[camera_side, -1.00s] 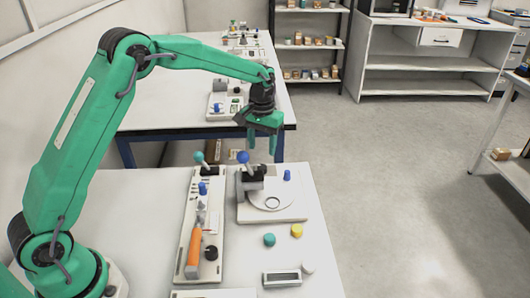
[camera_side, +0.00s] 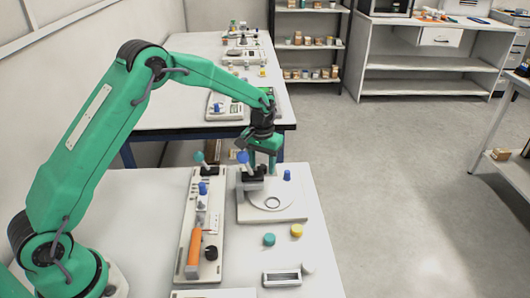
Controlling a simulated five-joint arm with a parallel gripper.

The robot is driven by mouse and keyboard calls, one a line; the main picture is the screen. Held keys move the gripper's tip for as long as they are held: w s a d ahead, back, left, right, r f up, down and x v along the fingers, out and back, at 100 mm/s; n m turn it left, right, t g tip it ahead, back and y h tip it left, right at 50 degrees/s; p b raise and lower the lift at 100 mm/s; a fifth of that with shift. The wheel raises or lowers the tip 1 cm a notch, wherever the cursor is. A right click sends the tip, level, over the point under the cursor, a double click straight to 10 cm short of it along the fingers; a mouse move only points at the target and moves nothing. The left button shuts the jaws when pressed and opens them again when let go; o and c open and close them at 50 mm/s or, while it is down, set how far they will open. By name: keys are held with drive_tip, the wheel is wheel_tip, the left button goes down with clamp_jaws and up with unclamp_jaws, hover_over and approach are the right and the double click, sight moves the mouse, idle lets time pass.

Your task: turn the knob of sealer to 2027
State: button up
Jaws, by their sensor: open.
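My gripper (camera_side: 261,163) points down with its fingers apart, over the back of the round-plate device. Its fingertips are close to a lever with a blue ball (camera_side: 243,157), which partly hides them; I cannot tell if they touch. Left of it is a long pale device (camera_side: 186,226) with an orange handle (camera_side: 194,250), a black knob (camera_side: 211,253), a blue knob (camera_side: 203,188) and a teal ball lever (camera_side: 199,157). No label or number is readable, so I cannot tell which device is the sealer or where its knob points.
The round-plate device (camera_side: 291,213) carries a blue knob (camera_side: 287,175). A teal cap (camera_side: 269,239), a yellow cap (camera_side: 297,230), a white cap (camera_side: 308,267) and a small tray (camera_side: 281,284) lie in front. A second table (camera_side: 170,113) stands behind.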

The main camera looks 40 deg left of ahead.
drive_tip(key=c, duration=1)
drive_tip(key=shift+m, duration=1.5)
drive_tip(key=o, duration=1)
drive_tip(key=shift+r, duration=0.1)
